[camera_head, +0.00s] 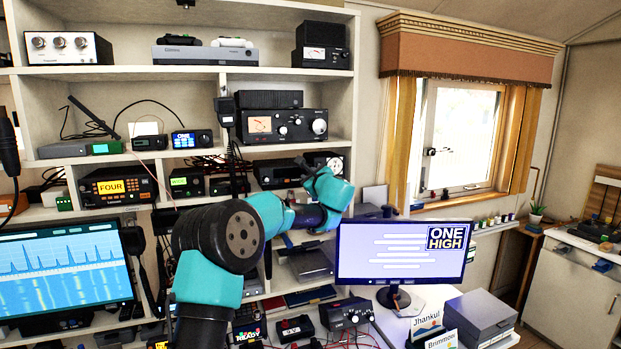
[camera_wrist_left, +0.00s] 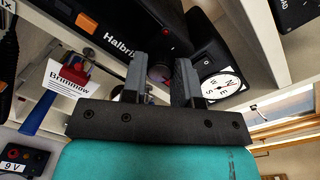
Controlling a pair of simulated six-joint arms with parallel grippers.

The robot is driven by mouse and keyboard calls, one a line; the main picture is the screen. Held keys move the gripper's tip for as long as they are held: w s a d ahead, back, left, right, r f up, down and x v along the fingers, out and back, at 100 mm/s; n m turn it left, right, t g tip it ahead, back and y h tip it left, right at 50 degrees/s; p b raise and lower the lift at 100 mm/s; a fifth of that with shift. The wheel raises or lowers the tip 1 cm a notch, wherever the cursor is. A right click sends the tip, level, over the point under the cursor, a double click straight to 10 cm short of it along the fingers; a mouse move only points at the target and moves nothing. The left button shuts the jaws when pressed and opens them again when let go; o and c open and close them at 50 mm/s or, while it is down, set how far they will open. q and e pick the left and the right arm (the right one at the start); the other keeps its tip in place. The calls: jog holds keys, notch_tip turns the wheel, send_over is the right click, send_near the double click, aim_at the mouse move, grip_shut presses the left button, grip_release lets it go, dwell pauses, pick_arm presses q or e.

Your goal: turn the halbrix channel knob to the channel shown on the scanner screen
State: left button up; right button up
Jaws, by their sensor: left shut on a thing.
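The Halbrix radio (camera_wrist_left: 105,32) is a dark box with its name on the front, seen tilted in the left wrist view. My left gripper (camera_wrist_left: 160,78) is at its front, with its fingers shut around a small dark knob (camera_wrist_left: 160,72). The knob's pointer and markings are hidden between the fingers. Several displays carry words: a small blue unit reads ONE (camera_head: 184,140), an orange display reads FOUR (camera_head: 111,187), and a monitor (camera_head: 400,250) reads ONE HIGH. I cannot tell which is the scanner screen.
A white compass-like dial (camera_wrist_left: 222,85) sits close beside the fingers. A Brimmow tag (camera_wrist_left: 70,85) hangs on the other side. Shelves of radios and cables crowd the arm. A spectrum monitor (camera_head: 62,268) stands at left.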

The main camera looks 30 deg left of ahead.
pick_arm(q)
jog(key=shift+m, duration=4.5)
jog(key=o, duration=0.9)
jog(key=shift+s, duration=0.1)
jog(key=v, duration=1.7)
jog(key=shift+s+f, duration=0.2)
jog(key=shift+f, duration=0.15)
